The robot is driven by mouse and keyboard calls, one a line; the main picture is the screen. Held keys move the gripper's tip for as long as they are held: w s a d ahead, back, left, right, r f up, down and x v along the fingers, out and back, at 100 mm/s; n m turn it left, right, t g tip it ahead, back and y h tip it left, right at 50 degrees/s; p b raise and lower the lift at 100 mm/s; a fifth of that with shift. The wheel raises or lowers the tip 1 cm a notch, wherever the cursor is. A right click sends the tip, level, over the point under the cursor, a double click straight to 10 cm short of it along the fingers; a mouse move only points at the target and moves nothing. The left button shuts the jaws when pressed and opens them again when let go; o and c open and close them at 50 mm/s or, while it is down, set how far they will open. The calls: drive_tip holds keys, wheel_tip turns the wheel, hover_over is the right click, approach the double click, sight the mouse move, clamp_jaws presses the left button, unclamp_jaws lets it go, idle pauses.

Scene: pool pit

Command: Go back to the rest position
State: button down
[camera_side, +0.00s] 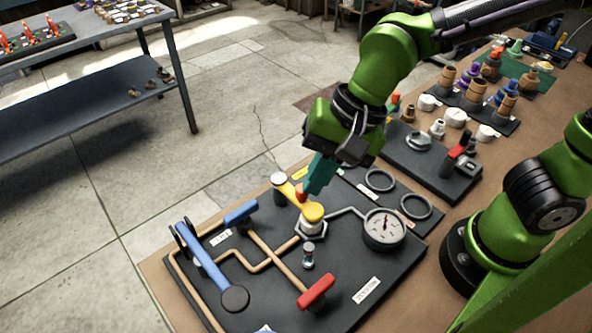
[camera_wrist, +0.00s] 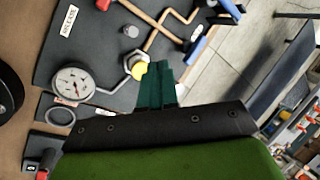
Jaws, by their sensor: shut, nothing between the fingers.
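My green arm reaches in from the upper right in the side view, and my gripper (camera_side: 305,192) points down over the dark valve board (camera_side: 340,290). Its teal fingers are together with nothing between them. The tips are close to the yellow-handled valve (camera_side: 313,212); I cannot tell whether they touch it. In the wrist view the shut fingers (camera_wrist: 157,68) end right beside the yellow knob (camera_wrist: 139,70).
The board carries a pressure gauge (camera_side: 384,229), a blue lever (camera_side: 205,262), a red handle (camera_side: 316,292) and copper pipes. Black rings (camera_side: 415,206) lie behind. A tool tray (camera_side: 430,160) and several fittings stand to the right. A grey shelf table (camera_side: 90,90) stands across open floor.

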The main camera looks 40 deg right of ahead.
drive_tip(key=d+r+n+t+h, duration=0.1)
drive_tip(key=d+r+n+t, duration=0.1)
drive_tip(key=d, duration=0.7)
drive_tip(key=s+d+r+n+t+h, duration=0.1)
drive_tip(key=d+r+n+t, duration=0.1)
drive_tip(key=d, duration=0.8)
drive_tip(key=shift+r+n+t, duration=0.4)
drive_tip(key=shift+r+t, duration=0.2)
drive_tip(key=shift+r, duration=0.3)
